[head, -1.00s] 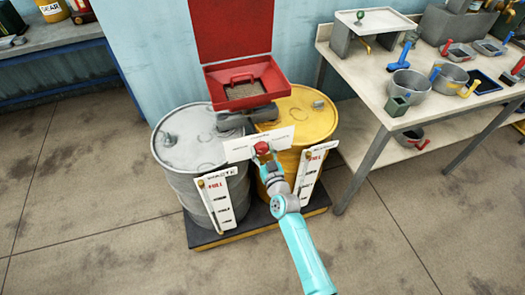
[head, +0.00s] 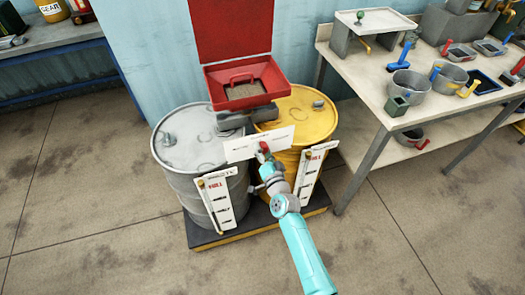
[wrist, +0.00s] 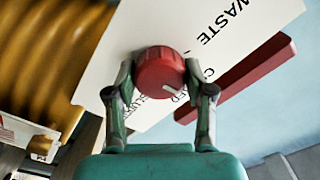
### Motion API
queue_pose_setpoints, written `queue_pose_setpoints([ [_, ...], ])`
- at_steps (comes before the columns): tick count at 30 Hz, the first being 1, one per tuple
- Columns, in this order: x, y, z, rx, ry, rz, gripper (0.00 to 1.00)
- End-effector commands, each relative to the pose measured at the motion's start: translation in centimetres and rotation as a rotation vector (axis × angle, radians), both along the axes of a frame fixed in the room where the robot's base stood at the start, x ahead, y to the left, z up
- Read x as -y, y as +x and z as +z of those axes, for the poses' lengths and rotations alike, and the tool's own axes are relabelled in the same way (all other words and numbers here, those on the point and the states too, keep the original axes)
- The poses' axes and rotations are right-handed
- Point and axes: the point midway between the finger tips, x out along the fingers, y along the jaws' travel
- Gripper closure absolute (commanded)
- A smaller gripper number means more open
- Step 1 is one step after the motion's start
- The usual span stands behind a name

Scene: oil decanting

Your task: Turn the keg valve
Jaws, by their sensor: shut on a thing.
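The valve's round red knob (wrist: 160,68) sits in front of a white plate (wrist: 140,30) with black lettering, where "WASTE" is readable. A white mark on the knob points to the lower right in the wrist view. My gripper (wrist: 160,76) is shut on the knob, one finger on each side. In the head view the knob (head: 264,147) shows at the tip of my gripper (head: 266,157), partly hidden by it. The plate (head: 238,150) spans the gap between a grey drum (head: 185,150) and a yellow drum (head: 318,125).
A red box (head: 280,75) with a raised lid stands above the drums. Upright white gauge boards (head: 217,200) flank the front. The drums stand on a dark pallet (head: 205,238). A table (head: 375,105) with pots and tools is at the right. The floor in front is open.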

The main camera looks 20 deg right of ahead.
Motion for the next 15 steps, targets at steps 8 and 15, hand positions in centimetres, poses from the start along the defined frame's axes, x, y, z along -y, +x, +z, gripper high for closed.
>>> queue_pose_setpoints([
  [8, 0.09, 0.01, 0.01, 0.0, 0.099, -0.002, 0.82],
  [15, 0.11, 0.01, 0.01, 0.0, 0.122, -0.002, 0.82],
])
